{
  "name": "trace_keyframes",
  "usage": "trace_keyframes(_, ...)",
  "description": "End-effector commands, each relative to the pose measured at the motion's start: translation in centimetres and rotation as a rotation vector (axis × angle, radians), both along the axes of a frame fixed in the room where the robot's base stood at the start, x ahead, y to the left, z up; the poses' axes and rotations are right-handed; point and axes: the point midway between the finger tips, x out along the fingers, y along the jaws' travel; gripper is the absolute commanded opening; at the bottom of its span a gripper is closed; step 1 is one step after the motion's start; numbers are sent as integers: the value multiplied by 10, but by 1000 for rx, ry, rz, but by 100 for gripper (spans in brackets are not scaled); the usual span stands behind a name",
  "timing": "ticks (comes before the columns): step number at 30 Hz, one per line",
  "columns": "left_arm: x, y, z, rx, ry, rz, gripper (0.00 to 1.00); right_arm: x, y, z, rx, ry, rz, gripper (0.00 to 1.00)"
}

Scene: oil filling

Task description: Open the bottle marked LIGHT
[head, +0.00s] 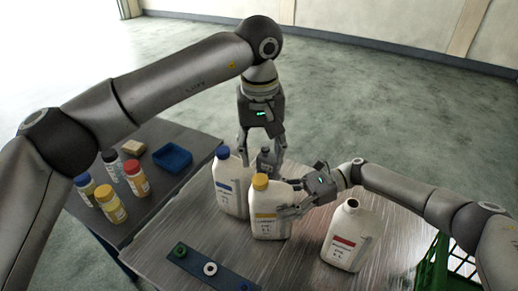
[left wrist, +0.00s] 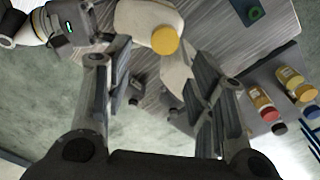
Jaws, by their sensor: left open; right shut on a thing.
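Three white jugs stand on the table: one with a blue cap (head: 222,152), one with a yellow cap (head: 260,182), and an uncapped jug (head: 345,237) with a red label. The label words are too small to read. My right gripper (head: 294,208) is shut on the yellow-capped jug (head: 268,222) from its right side. My left gripper (head: 262,158) is open, pointing down just behind the yellow-capped jug. A dark grey shape shows between its fingers; I cannot tell what it is. In the left wrist view the yellow cap (left wrist: 164,40) is near the fingertips.
A dark strip (head: 232,281) with a green ring (head: 179,250) and a white ring (head: 210,268) lies at the table's front. A side table at left holds several small bottles, a blue tray (head: 172,158) and a tan block (head: 133,148). A green crate (head: 432,265) stands at right.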

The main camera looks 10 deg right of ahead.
Motion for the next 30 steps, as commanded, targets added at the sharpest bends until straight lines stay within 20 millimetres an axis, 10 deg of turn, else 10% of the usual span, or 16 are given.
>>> trace_keyframes(12, -4, 6, -1, 18, -25, -538, 51, -3, -1, -5, -10, 7, 3, 0)
trace_keyframes(30, -1, 3, -69, 19, -24, -582, 51, -3, -1, -5, -9, 6, 4, 0)
